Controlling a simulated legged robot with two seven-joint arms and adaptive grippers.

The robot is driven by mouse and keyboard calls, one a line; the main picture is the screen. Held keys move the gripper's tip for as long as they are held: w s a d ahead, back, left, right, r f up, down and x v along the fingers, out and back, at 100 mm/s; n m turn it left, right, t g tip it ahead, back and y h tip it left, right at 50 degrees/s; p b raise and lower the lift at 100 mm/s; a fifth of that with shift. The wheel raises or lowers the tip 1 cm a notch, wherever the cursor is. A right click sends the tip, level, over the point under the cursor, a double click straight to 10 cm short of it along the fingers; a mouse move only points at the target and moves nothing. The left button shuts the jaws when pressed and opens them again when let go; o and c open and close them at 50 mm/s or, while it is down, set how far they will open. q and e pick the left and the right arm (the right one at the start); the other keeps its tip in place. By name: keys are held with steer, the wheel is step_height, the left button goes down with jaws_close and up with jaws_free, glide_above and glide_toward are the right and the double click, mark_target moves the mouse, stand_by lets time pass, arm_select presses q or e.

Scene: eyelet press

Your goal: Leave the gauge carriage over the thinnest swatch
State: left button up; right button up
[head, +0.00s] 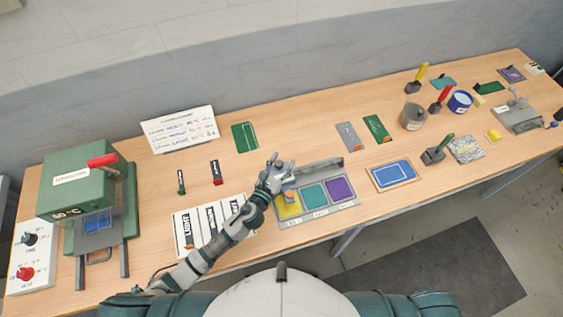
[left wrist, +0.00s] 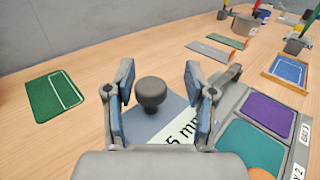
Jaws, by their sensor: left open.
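The gauge tray (head: 318,213) is a long grey frame with a yellow swatch (head: 289,206) at left, a teal swatch (head: 314,195) in the middle and a purple swatch (head: 340,188) at right. The teal swatch (left wrist: 252,147) and purple swatch (left wrist: 268,112) also show in the left wrist view. The gauge carriage's dark round knob (left wrist: 151,92) stands between the fingers of my left gripper (left wrist: 158,78), apart from both. A label partly reading "5 mm" lies beside it. In the head view my open left gripper (head: 281,170) is above the yellow end. Which swatch is thinnest cannot be told.
A green press (head: 85,185) stands at far left. A written sign (head: 180,130) and a green card (head: 245,137) lie behind. A blue framed tray (head: 394,174) is right of the gauge tray. Cups, stamps and cards fill the right end.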

arm_select(q)
steer(key=shift+d, duration=0.1)
steer(key=c, duration=0.3)
steer(key=shift+s, duration=0.1)
steer(key=c, duration=0.4)
steer(key=shift+a, duration=0.5)
jaws_close()
steer(key=shift+a, duration=0.35)
steer(key=shift+d, duration=0.25)
steer(key=w+d, duration=0.3)
steer(key=d, duration=0.6)
steer(key=w+d+b, duration=0.1)
steer(key=w+d, duration=0.2)
steer(key=d, duration=0.6)
steer(key=shift+b, duration=0.3)
steer(key=o, duration=0.7)
jaws_free()
steer(key=shift+s, duration=0.1)
steer(key=v, duration=1)
steer(key=shift+s, duration=0.85)
steer(key=shift+d, duration=0.15)
arm_select(e)
steer(key=shift+w+d+f, duration=0.35)
steer(key=shift+d+f, duration=0.35)
steer(key=shift+d, duration=0.05)
